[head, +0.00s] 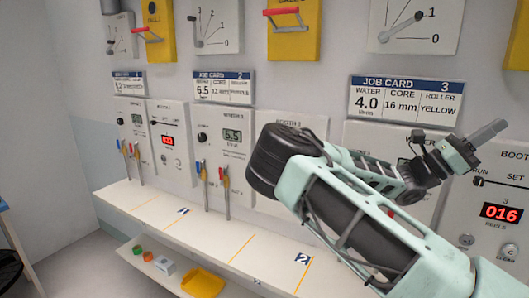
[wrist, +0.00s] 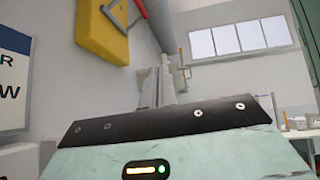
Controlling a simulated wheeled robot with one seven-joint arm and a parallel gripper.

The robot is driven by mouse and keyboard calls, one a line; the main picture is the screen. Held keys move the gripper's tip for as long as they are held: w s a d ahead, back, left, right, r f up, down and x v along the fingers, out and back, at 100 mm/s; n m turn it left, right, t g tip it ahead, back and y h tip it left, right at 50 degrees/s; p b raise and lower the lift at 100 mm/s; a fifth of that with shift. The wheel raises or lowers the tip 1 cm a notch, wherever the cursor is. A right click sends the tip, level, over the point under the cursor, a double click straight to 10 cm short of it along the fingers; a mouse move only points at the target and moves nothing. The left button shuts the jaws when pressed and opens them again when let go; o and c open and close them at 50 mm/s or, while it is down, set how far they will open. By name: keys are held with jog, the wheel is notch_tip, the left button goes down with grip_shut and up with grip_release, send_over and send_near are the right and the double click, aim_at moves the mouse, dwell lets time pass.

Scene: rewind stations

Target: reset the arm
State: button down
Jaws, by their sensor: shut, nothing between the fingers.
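My arm reaches across the right half of the head view, folded at a black-capped elbow. My gripper (head: 492,131) is at its end, in front of the panel below job card 3 (head: 405,100). It points up and to the right, and its grey fingers look shut with nothing held. In the wrist view my gripper's fingers (wrist: 157,88) stand together beyond the dark wrist edge. Part of the booth panel behind my arm is hidden.
A white shelf (head: 150,207) with numbered bays runs along the wall. Levers with red handles, including one on a yellow box (head: 293,38), stick out above. A yellow tray (head: 203,283) sits on a lower shelf. A red display (head: 501,214) reads 016.

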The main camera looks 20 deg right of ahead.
jog(key=s+a+f+t+y+b, duration=0.1)
jog(key=a+f+t+y, duration=0.15)
jog(key=f, duration=0.55)
jog(key=s+a+f+t+y+b, duration=0.1)
jog(key=s+f+t+y, duration=0.15)
jog(key=f, duration=0.45)
jog(key=a+f+t+y, duration=0.1)
jog(key=f+t+y, duration=0.2)
jog(key=f, duration=0.5)
jog(key=a+f+m+t+y+b, duration=0.1)
jog(key=a+f+t+y, duration=0.2)
jog(key=a+f, duration=0.55)
jog(key=w+a+m+t+y+b, duration=0.15)
jog(key=a+t+y, duration=0.3)
jog(key=a, duration=1.25)
jog(key=s+a+r+t+y+b, duration=0.1)
jog(key=s+a+r+y, duration=0.1)
jog(key=a, duration=0.6)
jog(key=s+a+r+t+y+b, duration=0.1)
jog(key=s+a+r+t+y, duration=0.1)
jog(key=a, duration=0.7)
jog(key=s+y, duration=0.1)
jog(key=s, duration=0.1)
jog(key=shift+s+r, duration=0.2)
jog(key=shift+s, duration=0.2)
